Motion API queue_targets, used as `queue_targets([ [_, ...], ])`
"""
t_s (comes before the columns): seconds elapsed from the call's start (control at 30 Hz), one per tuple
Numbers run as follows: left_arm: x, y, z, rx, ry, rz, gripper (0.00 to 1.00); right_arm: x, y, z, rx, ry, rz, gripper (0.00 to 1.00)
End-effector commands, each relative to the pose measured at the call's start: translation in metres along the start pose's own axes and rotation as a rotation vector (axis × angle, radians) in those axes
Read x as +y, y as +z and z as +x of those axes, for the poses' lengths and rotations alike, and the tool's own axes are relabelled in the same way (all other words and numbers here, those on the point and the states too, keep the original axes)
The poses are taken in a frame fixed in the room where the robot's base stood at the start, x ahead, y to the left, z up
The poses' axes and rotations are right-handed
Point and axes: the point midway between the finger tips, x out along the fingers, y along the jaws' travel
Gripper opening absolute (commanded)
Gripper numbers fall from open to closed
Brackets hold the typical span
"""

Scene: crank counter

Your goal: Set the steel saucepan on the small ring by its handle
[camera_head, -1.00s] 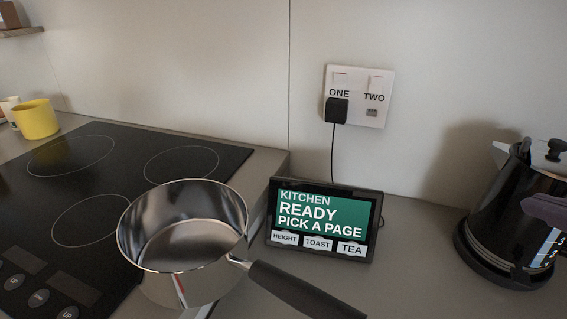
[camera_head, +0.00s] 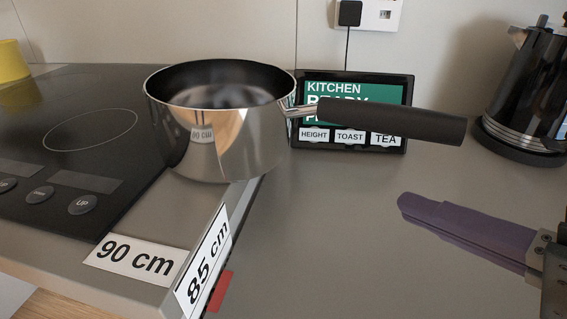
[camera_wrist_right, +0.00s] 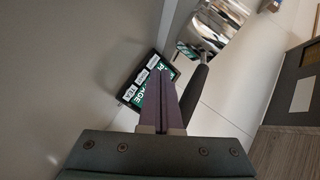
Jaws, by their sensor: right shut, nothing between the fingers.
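The steel saucepan (camera_head: 222,140) is upright and empty by the right edge of the hob (camera_head: 110,190), around the step in the counter. I cannot tell exactly what its base rests on. Its black handle (camera_head: 400,119) points right, over the lower counter and in front of the screen. One ring outline (camera_head: 92,131) shows on the hob, left of the pan; I cannot tell whether it is the small one. My right gripper (camera_head: 405,204), with purple fingers, is shut and empty, apart from and nearer than the handle. The handle (camera_wrist_right: 197,92) also shows in the right wrist view, right of the fingers (camera_wrist_right: 163,95). My left gripper is not in view.
A kitchen screen (camera_head: 353,148) stands behind the handle. A black kettle (camera_head: 525,85) stands at the back right. The counter steps down from the 90 cm label (camera_head: 135,258) to the lower side by the 85 cm label (camera_head: 207,262). The lower counter's front is clear.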

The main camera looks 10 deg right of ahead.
Motion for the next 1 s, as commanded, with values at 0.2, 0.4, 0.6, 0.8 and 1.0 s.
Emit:
queue_targets([
  [0.2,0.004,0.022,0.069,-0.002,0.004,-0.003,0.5,0.022,0.001,0.015,0.03,-0.265,0.334,0.0],
  [0.4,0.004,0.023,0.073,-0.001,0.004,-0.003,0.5,0.015,-0.006,0.016,0.03,-0.336,0.422,0.0],
  [0.6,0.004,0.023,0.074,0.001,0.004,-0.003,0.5,0.005,-0.01,0.038,0.032,-0.34,0.423,0.0],
  [0.8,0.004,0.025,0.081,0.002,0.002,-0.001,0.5,-0.006,-0.013,0.074,0.032,-0.339,0.421,0.0],
  [1.0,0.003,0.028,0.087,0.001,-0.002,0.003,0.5,-0.018,-0.016,0.11,0.03,-0.337,0.419,0.0],
])
